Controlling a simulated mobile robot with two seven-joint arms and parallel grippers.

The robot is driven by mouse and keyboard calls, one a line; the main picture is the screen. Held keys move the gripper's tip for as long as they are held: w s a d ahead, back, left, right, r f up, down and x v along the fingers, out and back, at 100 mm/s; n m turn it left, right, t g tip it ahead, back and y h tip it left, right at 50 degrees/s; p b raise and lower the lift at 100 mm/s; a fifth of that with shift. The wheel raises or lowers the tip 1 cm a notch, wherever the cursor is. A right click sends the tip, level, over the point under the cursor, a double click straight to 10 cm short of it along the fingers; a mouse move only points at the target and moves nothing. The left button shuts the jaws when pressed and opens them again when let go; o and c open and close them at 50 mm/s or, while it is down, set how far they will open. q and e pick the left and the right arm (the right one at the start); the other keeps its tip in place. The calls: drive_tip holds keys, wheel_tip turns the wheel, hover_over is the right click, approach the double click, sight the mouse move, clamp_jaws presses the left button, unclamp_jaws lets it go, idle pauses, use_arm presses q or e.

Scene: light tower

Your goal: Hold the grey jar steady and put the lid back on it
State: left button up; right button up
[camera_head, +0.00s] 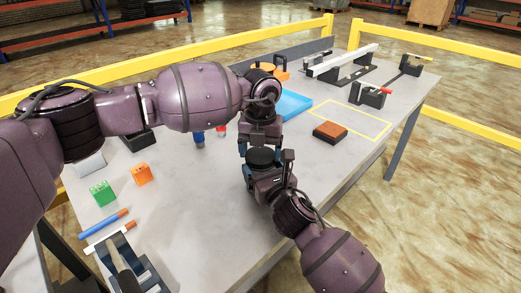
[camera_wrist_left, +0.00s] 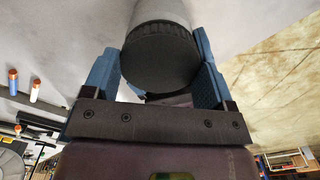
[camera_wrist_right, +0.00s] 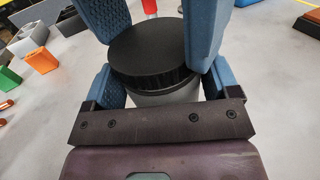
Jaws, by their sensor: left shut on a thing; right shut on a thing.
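The black lid (camera_wrist_right: 150,50) is level on top of the grey jar (camera_wrist_right: 168,95) in the right wrist view, with no clear gap between them. The lid also shows in the head view (camera_head: 261,157) and in the left wrist view (camera_wrist_left: 160,57). My left gripper (camera_head: 264,145) comes from above and is shut on the lid, one blue finger on each side. My right gripper (camera_head: 266,160) comes in low from the front and is shut on the jar's body. In the head view the grippers mostly hide the jar. I cannot tell whether the lid is fully seated.
A blue tray (camera_head: 294,105) and an orange-brown block (camera_head: 330,132) lie behind and right. A blue bottle (camera_head: 198,138) and a red one (camera_head: 221,130) stand left of the jar. Green (camera_head: 102,193) and orange (camera_head: 141,174) blocks stand farther left.

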use_arm(q)
drive_tip(key=m, duration=0.4)
drive_tip(key=shift+m, duration=0.3)
drive_tip(key=m, duration=1.2)
drive_tip(key=o, duration=0.9)
drive_tip(key=shift+f, duration=0.1)
drive_tip(key=shift+o, duration=0.2)
drive_tip(key=shift+r, duration=2.3)
